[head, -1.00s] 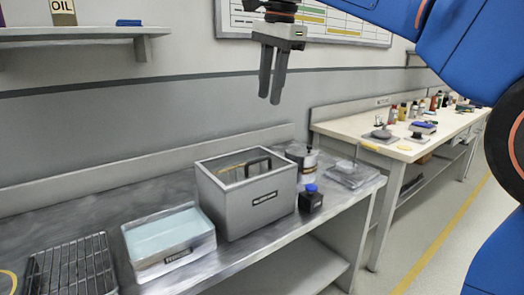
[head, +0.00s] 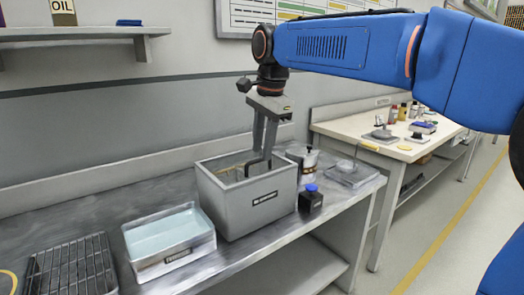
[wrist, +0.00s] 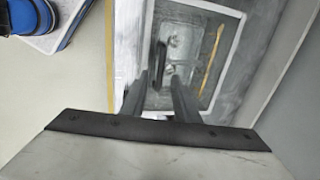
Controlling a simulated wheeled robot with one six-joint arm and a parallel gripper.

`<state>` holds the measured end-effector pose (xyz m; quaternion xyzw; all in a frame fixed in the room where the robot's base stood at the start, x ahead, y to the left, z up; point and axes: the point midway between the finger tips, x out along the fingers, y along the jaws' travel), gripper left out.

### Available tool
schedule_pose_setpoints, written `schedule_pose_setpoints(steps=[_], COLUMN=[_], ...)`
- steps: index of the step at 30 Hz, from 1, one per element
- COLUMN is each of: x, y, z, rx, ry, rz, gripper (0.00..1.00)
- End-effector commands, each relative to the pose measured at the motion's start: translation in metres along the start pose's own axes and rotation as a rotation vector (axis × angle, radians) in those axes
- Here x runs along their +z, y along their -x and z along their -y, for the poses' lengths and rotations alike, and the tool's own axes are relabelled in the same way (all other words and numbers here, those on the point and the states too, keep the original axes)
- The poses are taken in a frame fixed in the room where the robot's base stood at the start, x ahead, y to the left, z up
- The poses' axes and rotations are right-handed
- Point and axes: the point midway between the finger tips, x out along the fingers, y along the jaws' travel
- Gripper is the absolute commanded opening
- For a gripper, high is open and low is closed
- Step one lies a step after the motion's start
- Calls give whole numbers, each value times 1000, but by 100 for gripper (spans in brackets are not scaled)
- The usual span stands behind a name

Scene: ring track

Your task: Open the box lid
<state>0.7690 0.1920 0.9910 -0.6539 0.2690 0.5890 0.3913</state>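The box (head: 250,207) is a grey, labelled container on the metal bench. Its light-rimmed top shows from above in the wrist view (wrist: 234,55). A black bar handle (wrist: 162,62) stands on the top; in the head view the handle (head: 247,171) is partly hidden by my fingers. My gripper (head: 263,152) points down over the box, its fingertips close to the handle. In the wrist view the fingers (wrist: 160,85) are apart, with the handle in line with the gap between them. I cannot tell whether they touch it.
A tray of pale blue liquid (head: 168,235) stands left of the box, and a wire rack (head: 72,268) farther left. A black bottle with a blue cap (head: 310,200) and a metal pot (head: 303,160) stand close on the right. A second bench (head: 345,128) lies beyond.

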Motion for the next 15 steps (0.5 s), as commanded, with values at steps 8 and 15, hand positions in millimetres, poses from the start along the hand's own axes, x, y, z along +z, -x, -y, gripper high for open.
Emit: schedule_pose_setpoints(steps=[8, 15], x=[0, 0], y=[-16, -16], z=[0, 0], rx=[0, 0], ry=[0, 0], rz=[0, 0], gripper=[28, 28])
